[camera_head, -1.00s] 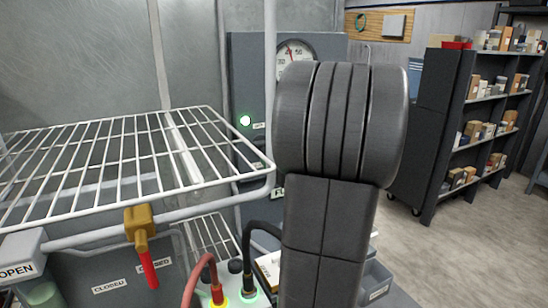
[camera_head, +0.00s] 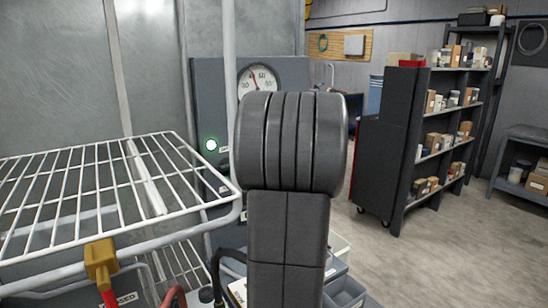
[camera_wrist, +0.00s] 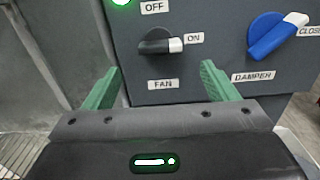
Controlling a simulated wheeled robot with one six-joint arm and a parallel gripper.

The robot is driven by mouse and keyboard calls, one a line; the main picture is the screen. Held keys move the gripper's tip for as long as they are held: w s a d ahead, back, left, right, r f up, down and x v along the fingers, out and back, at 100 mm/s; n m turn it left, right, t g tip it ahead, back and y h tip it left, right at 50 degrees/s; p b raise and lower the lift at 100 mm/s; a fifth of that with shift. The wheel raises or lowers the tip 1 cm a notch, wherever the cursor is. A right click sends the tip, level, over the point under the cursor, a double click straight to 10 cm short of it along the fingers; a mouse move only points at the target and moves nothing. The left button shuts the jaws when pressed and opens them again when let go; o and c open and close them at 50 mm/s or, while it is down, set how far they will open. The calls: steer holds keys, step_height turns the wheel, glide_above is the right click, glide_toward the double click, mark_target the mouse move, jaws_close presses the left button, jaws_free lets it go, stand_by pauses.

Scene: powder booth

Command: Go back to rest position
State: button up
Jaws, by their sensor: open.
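My gripper (camera_wrist: 160,88) shows in the wrist view with its two green fingers spread apart and nothing between them. It faces a dark grey control panel (camera_wrist: 215,60). The fan switch (camera_wrist: 160,42), a black knob with a white tip, shows beyond the gap between the fingers, its tip toward the ON label. A blue damper handle (camera_wrist: 272,38) with a white tip points toward a partly cut-off CLOSED label, right of the fingers. In the head view my arm stands in front of the panel (camera_head: 208,90) and hides part of it; my gripper's fingers are not visible there.
A white wire rack (camera_head: 110,185) fills the left, with a brass valve (camera_head: 101,262) at its front. A round gauge (camera_head: 258,80) and a lit green lamp (camera_head: 211,145) are on the panel. A dark shelf (camera_head: 430,150) stands right. Open floor (camera_head: 440,260) lies in front of it.

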steer(key=p+x, duration=0.1)
steer(key=x, duration=0.7)
steer(key=shift+w+a, duration=0.15)
steer(key=shift+a, duration=0.05)
